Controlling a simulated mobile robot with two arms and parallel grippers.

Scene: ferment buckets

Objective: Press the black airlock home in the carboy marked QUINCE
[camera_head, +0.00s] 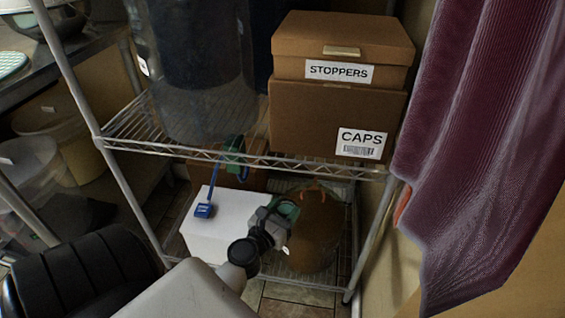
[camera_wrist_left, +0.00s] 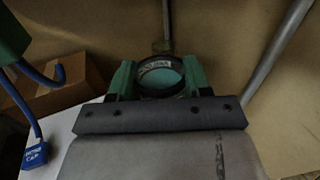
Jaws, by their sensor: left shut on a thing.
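My left gripper (camera_head: 284,208) reaches down to the lower wire shelf. In the left wrist view its green fingers (camera_wrist_left: 160,82) are shut on a round, black-rimmed piece with a pale label, teal inside; it looks like the black airlock (camera_wrist_left: 160,94). The label is too small to read. A brown rounded vessel (camera_head: 315,240), apparently a carboy, stands on the lower shelf just behind and right of the gripper. The gripper partly covers it, and I read no QUINCE mark. Whether the airlock is seated in a neck cannot be told. My right gripper is not in view.
A white box (camera_head: 200,240) stands left of the gripper, with a blue tag (camera_head: 204,210) hanging on a cord before it. The shelf edge (camera_head: 260,160), the STOPPERS box (camera_head: 340,40) and the CAPS box (camera_head: 310,120) are above. A maroon cloth (camera_head: 480,130) hangs at the right.

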